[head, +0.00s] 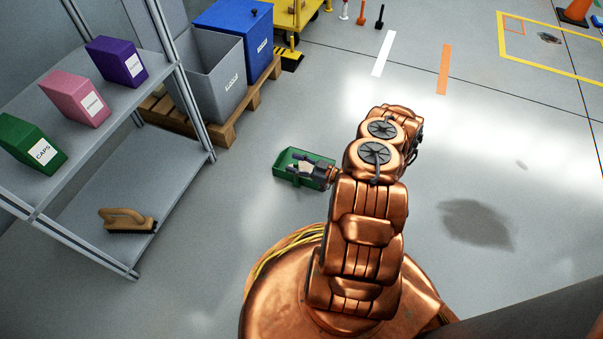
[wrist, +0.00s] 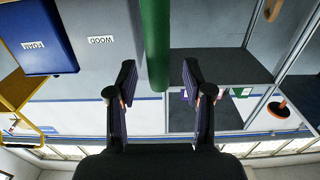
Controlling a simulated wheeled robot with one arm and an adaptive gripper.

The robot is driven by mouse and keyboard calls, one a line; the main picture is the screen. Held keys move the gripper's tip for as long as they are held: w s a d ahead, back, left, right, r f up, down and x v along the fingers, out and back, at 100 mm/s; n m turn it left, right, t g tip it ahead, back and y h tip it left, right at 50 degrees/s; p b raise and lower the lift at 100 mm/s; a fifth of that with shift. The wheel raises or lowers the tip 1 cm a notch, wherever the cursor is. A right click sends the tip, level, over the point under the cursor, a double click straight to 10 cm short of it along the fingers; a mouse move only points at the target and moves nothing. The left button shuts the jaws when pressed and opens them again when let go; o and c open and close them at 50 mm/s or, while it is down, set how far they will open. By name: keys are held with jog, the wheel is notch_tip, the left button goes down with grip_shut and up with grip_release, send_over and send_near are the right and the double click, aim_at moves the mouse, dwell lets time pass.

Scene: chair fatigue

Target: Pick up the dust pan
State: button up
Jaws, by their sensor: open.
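The green dust pan (head: 283,162) lies on the grey floor between the shelf unit and my base in the head view. My gripper (head: 299,170) is over it, with the fingers covering part of the pan. In the wrist view, a green bar (wrist: 155,40), seemingly the pan's handle, reaches down between the two spread fingers. My gripper (wrist: 158,82) is open there, with a gap on each side of the green bar. I cannot tell whether either finger touches the pan.
A metal shelf unit (head: 88,200) at the left holds a wooden-handled brush (head: 127,220) and several coloured boxes. Grey and blue bins (head: 238,32) stand on a wooden pallet (head: 222,132) behind the pan. The floor to the right is mostly clear.

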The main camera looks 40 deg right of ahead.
jog(key=shift+c, duration=0.4)
grip_shut()
